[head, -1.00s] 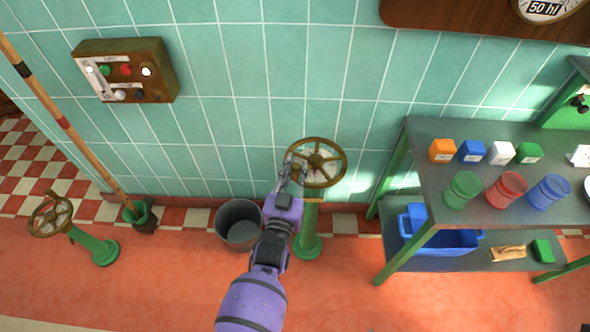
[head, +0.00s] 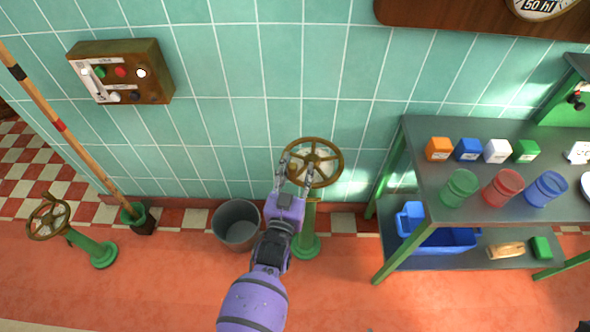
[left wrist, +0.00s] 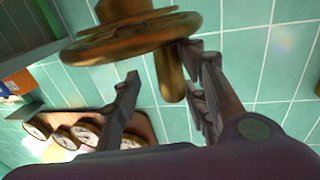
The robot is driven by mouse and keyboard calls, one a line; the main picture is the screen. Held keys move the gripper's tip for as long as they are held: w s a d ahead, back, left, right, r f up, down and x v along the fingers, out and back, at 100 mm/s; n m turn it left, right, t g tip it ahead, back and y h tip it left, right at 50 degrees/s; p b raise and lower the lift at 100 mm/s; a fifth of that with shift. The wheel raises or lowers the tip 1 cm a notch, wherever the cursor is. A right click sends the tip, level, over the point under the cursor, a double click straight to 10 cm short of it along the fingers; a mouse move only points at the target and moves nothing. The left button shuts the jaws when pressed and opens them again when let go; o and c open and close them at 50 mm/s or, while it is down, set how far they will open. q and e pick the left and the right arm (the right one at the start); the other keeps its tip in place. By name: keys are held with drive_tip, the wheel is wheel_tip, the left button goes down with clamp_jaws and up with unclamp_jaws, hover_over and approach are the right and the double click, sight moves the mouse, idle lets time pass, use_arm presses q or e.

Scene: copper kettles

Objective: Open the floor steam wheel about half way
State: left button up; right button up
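A brown spoked handwheel (head: 315,141) sits on a green floor pedestal (head: 307,245) in the middle of the head view, by the tiled wall. My left gripper (head: 297,163) is open at the wheel's near left side, its two fingers spread apart. In the left wrist view the wheel (left wrist: 120,42) is at the top, with a brown peg-like part (left wrist: 169,76) hanging down beside the right finger. I cannot tell whether a finger touches it. A second brown wheel (head: 48,219) on a tilted-looking green pedestal (head: 95,250) stands at the far left. My right gripper is not in view.
A grey bucket (head: 237,226) stands just left of the pedestal. A green-legged table (head: 425,125) with cups and small boxes is at the right. A pole (head: 60,120) leans in a green holder at the left. A switch box (head: 122,72) hangs on the wall.

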use_arm(q)
drive_tip(key=shift+s+a+f, duration=0.2)
drive_tip(key=shift+a+f, duration=0.2)
drive_tip(key=shift+f, duration=0.25)
drive_tip(key=shift+s+a, duration=0.15)
drive_tip(key=shift+s, duration=0.2)
drive_tip(key=r+v, duration=0.1)
drive_tip(key=v, duration=0.9)
drive_tip(key=shift+s+d, duration=0.25)
drive_tip(key=shift+s, duration=0.2)
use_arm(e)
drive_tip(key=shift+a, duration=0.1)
